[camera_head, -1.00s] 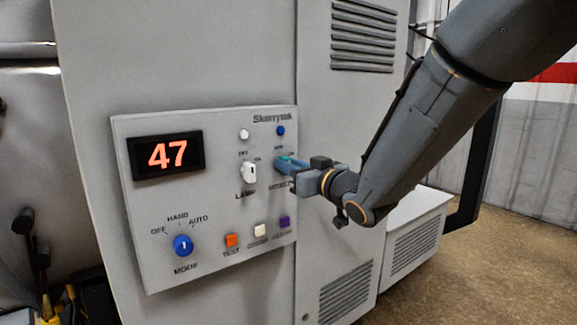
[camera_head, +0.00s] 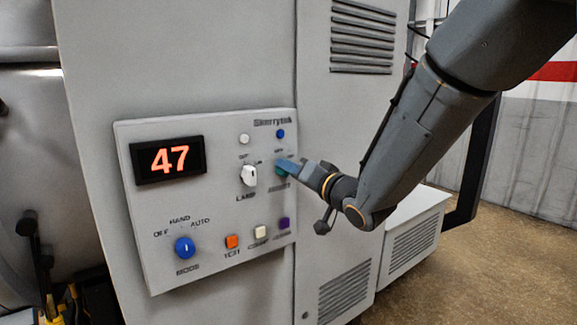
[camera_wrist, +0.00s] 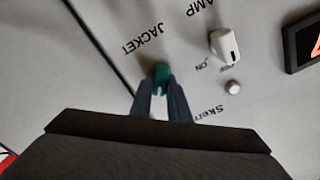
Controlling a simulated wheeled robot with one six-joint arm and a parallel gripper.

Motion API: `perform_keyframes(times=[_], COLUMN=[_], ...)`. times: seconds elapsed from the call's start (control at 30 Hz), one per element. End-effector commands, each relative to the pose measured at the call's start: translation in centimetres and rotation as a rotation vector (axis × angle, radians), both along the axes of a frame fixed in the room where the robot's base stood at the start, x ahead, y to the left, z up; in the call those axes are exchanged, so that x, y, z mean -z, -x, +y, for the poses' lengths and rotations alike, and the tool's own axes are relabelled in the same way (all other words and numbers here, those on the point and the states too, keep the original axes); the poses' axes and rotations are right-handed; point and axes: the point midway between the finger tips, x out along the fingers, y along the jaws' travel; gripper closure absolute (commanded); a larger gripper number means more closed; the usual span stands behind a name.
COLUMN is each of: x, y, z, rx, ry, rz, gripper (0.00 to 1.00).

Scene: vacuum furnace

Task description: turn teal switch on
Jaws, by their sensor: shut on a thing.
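The teal switch (camera_wrist: 161,74) sits on the grey control panel, beside the label JACKET in the wrist view. My gripper (camera_wrist: 161,98) is shut on it, with one finger on each side of the knob. In the head view my gripper (camera_head: 283,166) reaches the panel from the right and covers most of the teal switch (camera_head: 281,172). The switch's pointer marking is hidden, so its setting cannot be read.
The white LAMP switch (camera_head: 249,176) is just left of my gripper. A blue lamp (camera_head: 281,133) is above it, and a purple button (camera_head: 284,223) below. The blue MODE knob (camera_head: 184,247) and red display reading 47 (camera_head: 168,159) are farther left.

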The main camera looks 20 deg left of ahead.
Motion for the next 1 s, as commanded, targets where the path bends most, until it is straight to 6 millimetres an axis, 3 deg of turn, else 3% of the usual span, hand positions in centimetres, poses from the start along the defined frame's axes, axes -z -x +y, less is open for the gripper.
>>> perform_keyframes(times=[0.5, 1.0], x=[0.07, 0.13], y=[-0.10, -0.12], z=[-0.11, -0.12], rx=[0.001, 0.001], ry=[-0.220, -0.264], rz=[0.259, 0.308], gripper=[1.00, 1.00])
